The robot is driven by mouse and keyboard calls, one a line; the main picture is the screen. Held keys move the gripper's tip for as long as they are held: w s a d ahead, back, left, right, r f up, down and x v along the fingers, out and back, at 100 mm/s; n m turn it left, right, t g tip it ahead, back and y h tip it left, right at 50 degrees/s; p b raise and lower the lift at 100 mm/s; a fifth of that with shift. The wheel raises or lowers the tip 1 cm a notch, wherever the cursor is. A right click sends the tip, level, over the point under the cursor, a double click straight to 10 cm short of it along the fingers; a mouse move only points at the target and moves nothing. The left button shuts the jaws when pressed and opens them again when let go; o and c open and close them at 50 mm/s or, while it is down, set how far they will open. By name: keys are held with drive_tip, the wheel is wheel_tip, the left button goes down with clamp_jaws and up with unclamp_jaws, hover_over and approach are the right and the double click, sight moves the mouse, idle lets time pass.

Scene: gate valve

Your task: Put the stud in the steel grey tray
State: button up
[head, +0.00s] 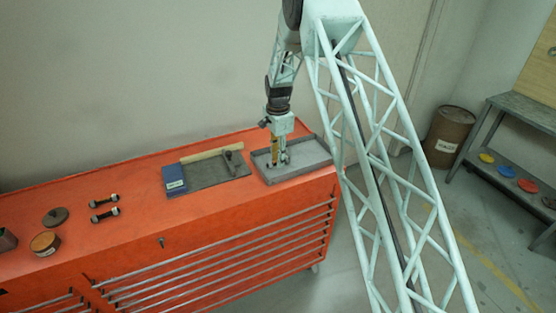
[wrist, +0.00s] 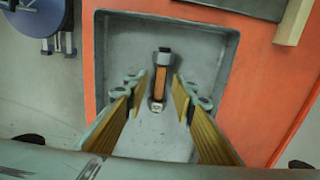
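The steel grey tray (head: 312,153) sits at the right end of the orange cabinet top, and its wall frames most of the wrist view (wrist: 222,70). The stud (wrist: 160,80), with dark ends and an orange-brown middle, lies inside the tray, apart from its walls. My gripper (head: 278,160) points down into the tray. In the wrist view its fingers (wrist: 160,90) are spread on either side of the stud, with a gap on both sides. It is open and holds nothing. In the head view the gripper hides the stud.
Left of the tray are a grey mat (head: 213,172), a blue box (head: 174,180) and a pale wooden bar (head: 208,152). Two more studs (head: 105,208), a dark disc (head: 55,216) and a round tin (head: 45,243) stand further left. The cabinet top between them is clear.

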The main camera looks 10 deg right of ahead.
wheel_tip(320, 180, up, 12)
drive_tip(key=b, duration=0.1)
drive_tip(key=shift+f, duration=0.2)
idle(0.3)
drive_tip(key=shift+r, duration=0.1)
idle(0.8)
